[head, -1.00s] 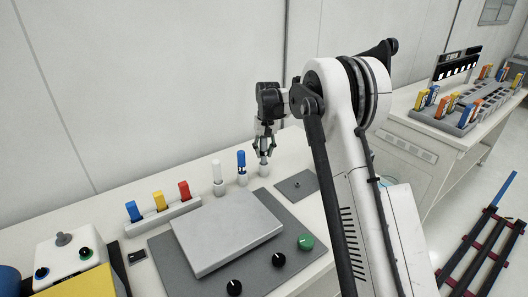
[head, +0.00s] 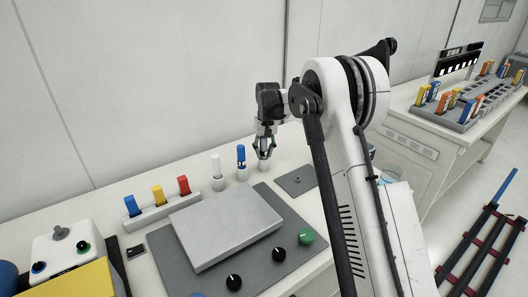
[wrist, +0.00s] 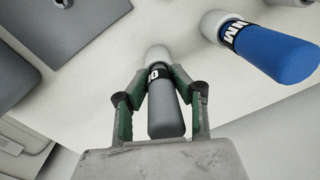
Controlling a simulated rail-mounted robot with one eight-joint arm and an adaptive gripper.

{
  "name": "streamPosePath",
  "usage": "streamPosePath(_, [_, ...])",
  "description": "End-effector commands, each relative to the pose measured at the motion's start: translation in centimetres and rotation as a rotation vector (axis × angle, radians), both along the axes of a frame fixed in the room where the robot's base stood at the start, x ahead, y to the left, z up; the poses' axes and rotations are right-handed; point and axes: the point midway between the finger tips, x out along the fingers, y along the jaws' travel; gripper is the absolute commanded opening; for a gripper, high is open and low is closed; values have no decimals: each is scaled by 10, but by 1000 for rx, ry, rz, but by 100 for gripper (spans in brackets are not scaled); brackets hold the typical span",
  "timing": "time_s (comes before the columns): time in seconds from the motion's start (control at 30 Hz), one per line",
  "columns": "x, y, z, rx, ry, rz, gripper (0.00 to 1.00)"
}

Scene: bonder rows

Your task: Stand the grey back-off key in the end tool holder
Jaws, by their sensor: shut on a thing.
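My gripper (wrist: 157,95) is shut on the grey back-off key (wrist: 167,112), its green-padded fingers on either side of it. The key has a grey body and a black band with white lettering. The pale end tool holder (wrist: 157,55) shows right at the key's lower end, in line with it. The key looks upright in the holder's mouth, but I cannot tell how deep it sits. In the head view my gripper (head: 264,147) is over the end holder (head: 263,165), and the fingers mostly hide the key.
A blue key (head: 241,156) stands in the neighbouring holder, close to the left of my gripper. A white key (head: 217,165) stands farther left. A dark grey plate (head: 297,180) lies at the right. A rack (head: 160,214) with blue, yellow and red pieces is farther left.

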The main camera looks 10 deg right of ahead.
Motion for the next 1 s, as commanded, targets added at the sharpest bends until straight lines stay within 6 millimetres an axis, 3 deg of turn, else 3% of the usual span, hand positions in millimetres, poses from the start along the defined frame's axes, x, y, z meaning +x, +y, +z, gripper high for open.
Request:
streamPosePath(0.47, [0,0,-1,0,0,0,0])
streamPosePath(0.5, [0,0,-1,0,0,0,24])
streamPosePath(0.67, [0,0,-1,0,0,0,45])
streamPosePath(1.0, [0,0,-1,0,0,0,45])
